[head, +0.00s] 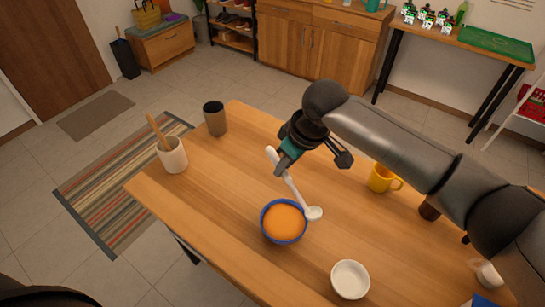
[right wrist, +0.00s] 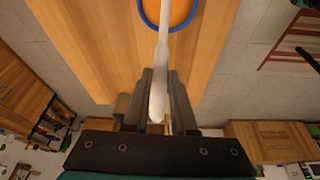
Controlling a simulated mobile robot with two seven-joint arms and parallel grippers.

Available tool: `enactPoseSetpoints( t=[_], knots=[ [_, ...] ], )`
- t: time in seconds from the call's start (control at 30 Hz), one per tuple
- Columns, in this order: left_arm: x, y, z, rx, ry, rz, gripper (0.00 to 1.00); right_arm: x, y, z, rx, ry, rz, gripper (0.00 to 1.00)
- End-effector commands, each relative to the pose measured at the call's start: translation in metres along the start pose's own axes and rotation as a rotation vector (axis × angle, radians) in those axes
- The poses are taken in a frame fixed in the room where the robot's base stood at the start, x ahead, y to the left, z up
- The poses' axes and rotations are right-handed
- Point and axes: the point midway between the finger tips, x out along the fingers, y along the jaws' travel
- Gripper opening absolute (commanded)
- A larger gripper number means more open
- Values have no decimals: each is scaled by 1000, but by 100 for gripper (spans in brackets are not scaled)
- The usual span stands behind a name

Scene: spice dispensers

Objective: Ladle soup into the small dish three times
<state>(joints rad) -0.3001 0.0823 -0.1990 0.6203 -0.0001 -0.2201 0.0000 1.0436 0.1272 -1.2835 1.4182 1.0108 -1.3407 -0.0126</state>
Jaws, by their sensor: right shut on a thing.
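My right gripper (head: 284,160) is shut on the handle of a white ladle (head: 292,188). The ladle slants down, with its round head at the right rim of the blue bowl (head: 264,230). I cannot tell whether the head touches the rim or hangs above it, or whether it holds soup. Orange soup (head: 282,223) fills the bowl. The small white dish (head: 350,279) stands to the front right and looks empty. The right wrist view shows the ladle handle (right wrist: 161,70) between both fingers, pointing toward the bowl (right wrist: 146,20). My left gripper is out of view.
A yellow mug (head: 381,178) and a brown cup (head: 429,210) stand to the right, near my right arm. A white crock (head: 172,155) with a wooden utensil and a grey cup (head: 215,118) stand at the left edge. The wooden table (head: 225,195) is clear left of the bowl.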

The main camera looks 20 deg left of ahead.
Motion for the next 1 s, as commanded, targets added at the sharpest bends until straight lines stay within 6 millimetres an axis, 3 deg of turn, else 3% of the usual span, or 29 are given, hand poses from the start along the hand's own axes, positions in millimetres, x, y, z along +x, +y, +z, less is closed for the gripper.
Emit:
enactPoseSetpoints(
  t=[0.03,0.2,0.4,0.67,1.0],
  knots=[
    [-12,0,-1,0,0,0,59,0,-4,-9,-14,43,-21,0],
    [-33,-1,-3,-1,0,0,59,10,-3,-26,-58,185,-49,0],
    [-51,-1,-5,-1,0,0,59,28,-6,-24,-67,308,-62,0],
    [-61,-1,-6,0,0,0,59,43,-9,-15,-71,380,-59,0],
    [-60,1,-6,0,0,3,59,45,-8,-14,-75,385,-58,0]
  ],
)
